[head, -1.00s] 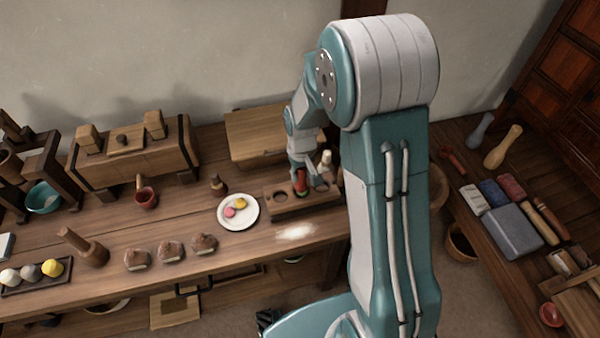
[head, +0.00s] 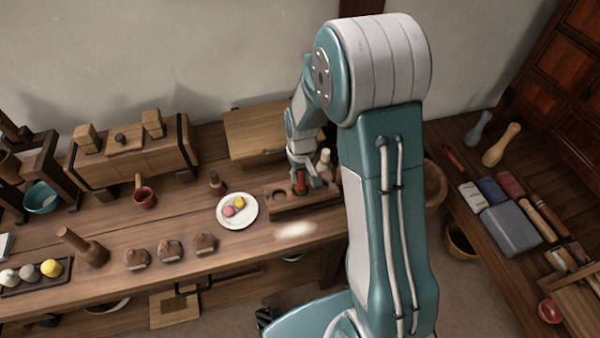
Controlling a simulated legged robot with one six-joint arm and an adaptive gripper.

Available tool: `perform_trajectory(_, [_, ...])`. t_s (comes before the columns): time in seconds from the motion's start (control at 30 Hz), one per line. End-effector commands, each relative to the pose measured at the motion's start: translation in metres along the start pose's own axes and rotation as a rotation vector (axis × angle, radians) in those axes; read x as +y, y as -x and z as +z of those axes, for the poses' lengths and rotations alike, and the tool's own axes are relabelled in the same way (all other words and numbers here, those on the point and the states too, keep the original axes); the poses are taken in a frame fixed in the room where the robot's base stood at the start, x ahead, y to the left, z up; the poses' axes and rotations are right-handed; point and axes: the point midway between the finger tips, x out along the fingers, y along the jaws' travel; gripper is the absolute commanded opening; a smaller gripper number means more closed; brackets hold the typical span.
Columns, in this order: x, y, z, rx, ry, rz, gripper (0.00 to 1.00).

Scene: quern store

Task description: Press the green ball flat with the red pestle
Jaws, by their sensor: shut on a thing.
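My gripper (head: 306,179) is shut on the red pestle (head: 300,186) and holds it over the wooden block with round hollows (head: 318,199). The pestle's lower end is down at the block, close to its top face. I cannot make out the green ball; the pestle and gripper cover that spot. I cannot tell how flat the ball is.
A white plate (head: 247,219) with a pink ball (head: 229,211) and a yellow ball (head: 239,202) stands left of the block. A pale bottle-like piece (head: 325,157) stands close behind my gripper. White powder (head: 295,229) lies in front. A wooden board (head: 258,132) lies behind.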

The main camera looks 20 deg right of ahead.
Motion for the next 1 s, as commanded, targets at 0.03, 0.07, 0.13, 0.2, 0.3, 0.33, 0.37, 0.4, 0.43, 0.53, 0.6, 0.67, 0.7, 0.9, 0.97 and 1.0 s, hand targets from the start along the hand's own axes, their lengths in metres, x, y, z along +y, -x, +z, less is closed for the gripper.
perform_trajectory(0.03, [-0.0010, 0.0007, 0.0004, -0.001, 0.001, 0.000, 0.00])
perform_trajectory(0.07, [-0.0015, 0.0011, 0.0005, -0.001, 0.001, 0.000, 0.00])
perform_trajectory(0.13, [-0.0022, 0.0017, 0.0005, -0.001, 0.001, 0.000, 0.00])
perform_trajectory(0.2, [-0.0023, 0.0012, 0.0005, -0.001, 0.000, 0.000, 0.00])
perform_trajectory(0.3, [-0.0025, -0.0005, 0.0001, -0.001, 0.000, 0.000, 0.00])
perform_trajectory(0.33, [-0.0026, -0.0011, 0.0000, 0.000, 0.000, 0.000, 0.00])
perform_trajectory(0.37, [-0.0027, -0.0019, -0.0002, 0.000, 0.000, 0.000, 0.00])
perform_trajectory(0.4, [-0.0028, -0.0028, -0.0004, 0.000, 0.000, 0.000, 0.00])
perform_trajectory(0.43, [-0.0029, -0.0034, -0.0006, 0.000, 0.000, 0.000, 0.00])
perform_trajectory(0.53, [-0.0029, -0.0042, -0.0009, 0.001, 0.000, 0.000, 0.00])
perform_trajectory(0.6, [-0.0027, -0.0034, -0.0007, 0.001, 0.000, 0.000, 0.00])
perform_trajectory(0.67, [-0.0025, -0.0021, -0.0002, 0.001, 0.000, 0.000, 0.00])
perform_trajectory(0.7, [-0.0024, -0.0014, 0.0000, 0.001, 0.000, 0.000, 0.00])
perform_trajectory(0.9, [-0.0020, -0.0029, 0.0002, 0.000, 0.000, 0.000, 0.00])
perform_trajectory(0.97, [-0.0019, -0.0042, 0.0002, 0.000, 0.000, 0.000, 0.00])
perform_trajectory(1.0, [-0.0018, -0.0052, 0.0001, 0.000, 0.000, 0.000, 0.00])
